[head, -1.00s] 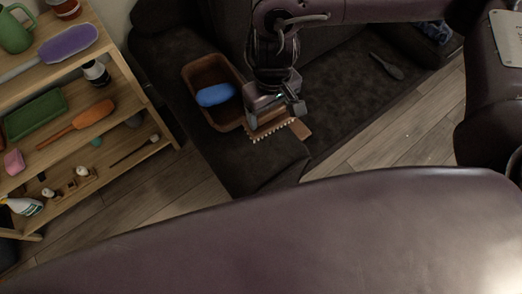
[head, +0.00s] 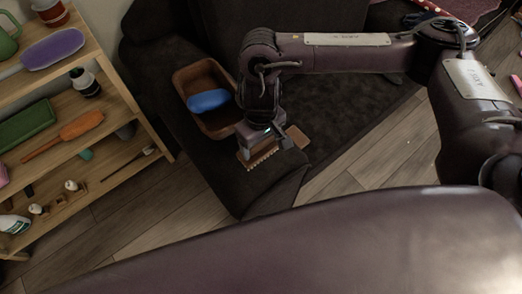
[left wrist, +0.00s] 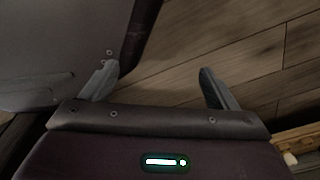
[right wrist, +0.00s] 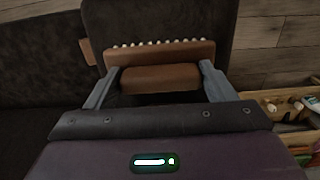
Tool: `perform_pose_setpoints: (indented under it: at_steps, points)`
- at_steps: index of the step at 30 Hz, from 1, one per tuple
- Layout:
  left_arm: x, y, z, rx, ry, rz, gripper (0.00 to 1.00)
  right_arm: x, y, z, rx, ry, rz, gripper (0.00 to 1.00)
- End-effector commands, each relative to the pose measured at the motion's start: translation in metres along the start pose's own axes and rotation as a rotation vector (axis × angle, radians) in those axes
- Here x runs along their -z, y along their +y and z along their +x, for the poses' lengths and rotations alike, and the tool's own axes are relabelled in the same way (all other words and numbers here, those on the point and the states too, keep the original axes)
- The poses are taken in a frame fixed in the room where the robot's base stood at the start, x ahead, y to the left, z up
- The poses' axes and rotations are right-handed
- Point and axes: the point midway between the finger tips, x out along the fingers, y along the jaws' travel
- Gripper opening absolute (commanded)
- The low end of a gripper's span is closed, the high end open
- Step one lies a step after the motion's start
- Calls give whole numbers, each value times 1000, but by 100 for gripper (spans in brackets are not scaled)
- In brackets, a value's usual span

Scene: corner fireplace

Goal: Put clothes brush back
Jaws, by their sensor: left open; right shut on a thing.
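The clothes brush (head: 262,161) is brown with a row of pale bristles; its end (head: 298,136) shows past my gripper in the head view. My right gripper (head: 268,143) is shut on it over the dark sofa seat. In the right wrist view the brush (right wrist: 160,78) lies between the two fingers (right wrist: 159,82), bristles pointing away. I cannot tell whether it touches the seat. My left gripper (left wrist: 160,82) is open and empty above the wooden floor; it is out of the head view.
A brown basket (head: 222,122) holding a blue object (head: 208,100) stands on the sofa (head: 215,165), just beyond the brush. A wooden shelf (head: 130,95) at left carries brushes, bottles and small items. Bare floor (head: 150,215) lies between shelf and my base.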

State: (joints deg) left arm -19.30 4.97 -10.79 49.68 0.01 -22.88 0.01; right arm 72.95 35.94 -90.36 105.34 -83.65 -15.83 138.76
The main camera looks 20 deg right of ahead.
Motion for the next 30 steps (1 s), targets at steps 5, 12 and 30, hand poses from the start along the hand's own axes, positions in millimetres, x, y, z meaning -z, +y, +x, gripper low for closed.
perform_pose_setpoints:
  at_steps: [5,12,30]
  points:
    - [16,0,2,0,8,-2,81,-1,0,21,1,-3,1,56]
    - [39,0,-4,0,18,-4,81,1,0,42,-1,1,0,56]
    - [39,0,-4,-1,18,-4,81,0,0,44,-1,0,-1,99]
